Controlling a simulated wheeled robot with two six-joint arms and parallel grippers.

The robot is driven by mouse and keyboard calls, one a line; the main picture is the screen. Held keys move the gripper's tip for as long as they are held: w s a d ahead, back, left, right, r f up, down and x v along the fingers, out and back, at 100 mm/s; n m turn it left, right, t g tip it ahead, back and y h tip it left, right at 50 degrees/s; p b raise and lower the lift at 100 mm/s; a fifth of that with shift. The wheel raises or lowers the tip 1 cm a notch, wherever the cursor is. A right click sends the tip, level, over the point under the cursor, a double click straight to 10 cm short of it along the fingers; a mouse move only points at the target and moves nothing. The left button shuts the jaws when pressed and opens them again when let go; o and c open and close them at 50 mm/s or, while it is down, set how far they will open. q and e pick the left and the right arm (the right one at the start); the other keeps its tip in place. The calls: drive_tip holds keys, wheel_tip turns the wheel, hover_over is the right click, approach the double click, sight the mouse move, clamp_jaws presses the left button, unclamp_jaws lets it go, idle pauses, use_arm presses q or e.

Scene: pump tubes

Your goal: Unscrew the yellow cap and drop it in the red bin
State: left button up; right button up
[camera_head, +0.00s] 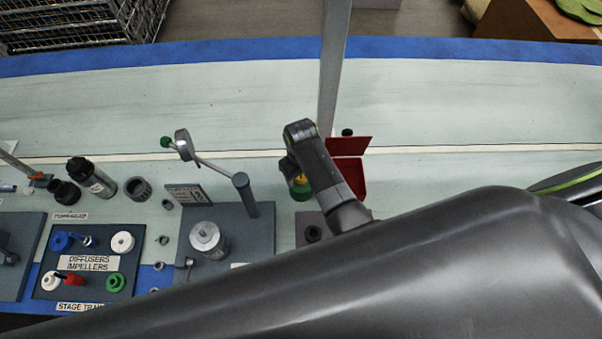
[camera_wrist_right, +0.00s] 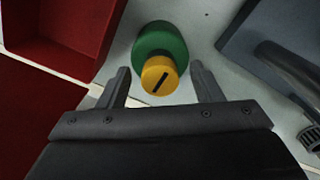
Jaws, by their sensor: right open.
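The yellow cap (camera_wrist_right: 157,77) sits on a green round body (camera_wrist_right: 152,42), with a dark slot across its top; both show in the right wrist view. In the head view the green body (camera_head: 301,190) is partly hidden behind my right gripper (camera_head: 296,172). My right gripper (camera_wrist_right: 161,88) is open, with one finger on each side of the cap and a gap on both sides. The red bin (camera_wrist_right: 78,28) is at the upper left of the wrist view and just right of my gripper in the head view (camera_head: 349,178). My left gripper is not in view.
A grey stand with a post (camera_head: 245,196) and a grey cylinder (camera_head: 206,238) are left of my gripper. A tray of coloured parts (camera_head: 88,285) lies further left. A small dark block (camera_head: 311,232) sits near my right arm. The bench's far side is mostly clear.

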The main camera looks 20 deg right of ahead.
drive_tip(key=shift+f, duration=0.2)
drive_tip(key=c, duration=1.2)
drive_tip(key=shift+o, duration=0.2)
drive_tip(key=shift+r+n+p, duration=0.25)
drive_tip(key=shift+n+p, duration=0.65)
drive_tip(key=shift+p, duration=0.2)
drive_tip(key=shift+f+n+p, duration=0.15)
drive_tip(key=shift+n+p, duration=0.25)
drive_tip(key=shift+n, duration=0.3)
drive_tip(key=shift+f, duration=0.1)
drive_tip(key=shift+r+n+p, duration=0.2)
drive_tip(key=shift+n+p, duration=0.55)
drive_tip(key=shift+n, duration=0.55)
drive_tip(key=shift+f+n+p, duration=0.2)
drive_tip(key=shift+n+p, duration=0.15)
drive_tip(key=shift+n, duration=0.15)
